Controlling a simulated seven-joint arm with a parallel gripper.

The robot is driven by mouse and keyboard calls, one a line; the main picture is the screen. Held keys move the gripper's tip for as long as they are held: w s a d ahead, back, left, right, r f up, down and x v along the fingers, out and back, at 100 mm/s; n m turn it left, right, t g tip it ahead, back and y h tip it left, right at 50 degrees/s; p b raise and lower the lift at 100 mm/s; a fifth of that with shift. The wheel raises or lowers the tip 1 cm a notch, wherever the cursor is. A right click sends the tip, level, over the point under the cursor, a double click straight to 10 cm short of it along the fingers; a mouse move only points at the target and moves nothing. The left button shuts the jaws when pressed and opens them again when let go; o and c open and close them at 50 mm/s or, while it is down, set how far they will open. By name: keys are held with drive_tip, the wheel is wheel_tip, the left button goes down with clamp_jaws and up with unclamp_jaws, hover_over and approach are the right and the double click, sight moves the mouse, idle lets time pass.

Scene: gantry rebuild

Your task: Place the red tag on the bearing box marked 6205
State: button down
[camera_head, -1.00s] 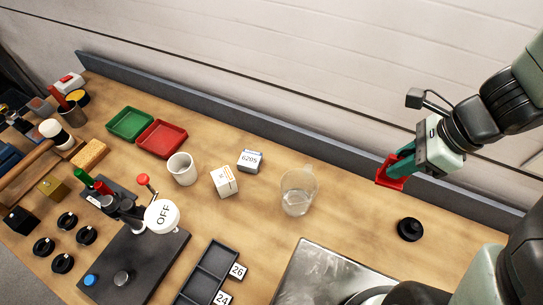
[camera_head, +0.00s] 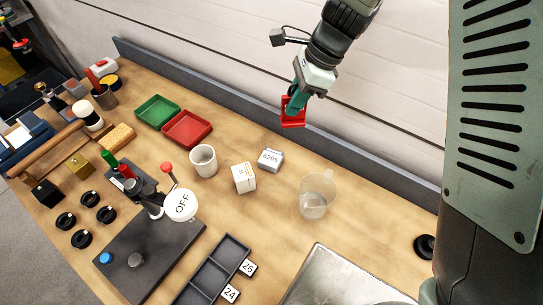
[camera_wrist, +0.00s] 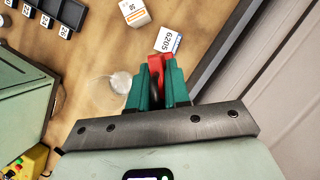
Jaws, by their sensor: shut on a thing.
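The red tag (camera_head: 293,113) is a flat red piece with an opening in it. My gripper (camera_head: 294,98) is shut on it and holds it in the air above the back of the bench. In the wrist view the red tag (camera_wrist: 156,66) shows between the green fingers (camera_wrist: 158,88). The bearing box marked 6205 (camera_head: 271,160) lies on the bench, below and left of my gripper in the head view. The box also shows in the wrist view (camera_wrist: 168,40), just beyond the fingertips. Tag and box are apart. The box's top is bare.
A white box (camera_head: 244,178) stands left of the 6205 box, and a clear jug (camera_head: 316,195) stands to its right. A white cup (camera_head: 203,161) and a red tray (camera_head: 188,130) are farther left. A dark ledge (camera_head: 350,165) runs along the back.

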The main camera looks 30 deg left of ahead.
drive_tip(key=s+a+n, duration=0.1)
drive_tip(key=s+a, duration=0.1)
drive_tip(key=a, duration=0.3)
hover_over(271, 157)
wheel_tip(271, 157, down, 11)
drive_tip(key=shift+f, duration=2.05)
drive_tip(key=shift+f, duration=0.1)
drive_tip(key=c, duration=1.1)
unclamp_jaws()
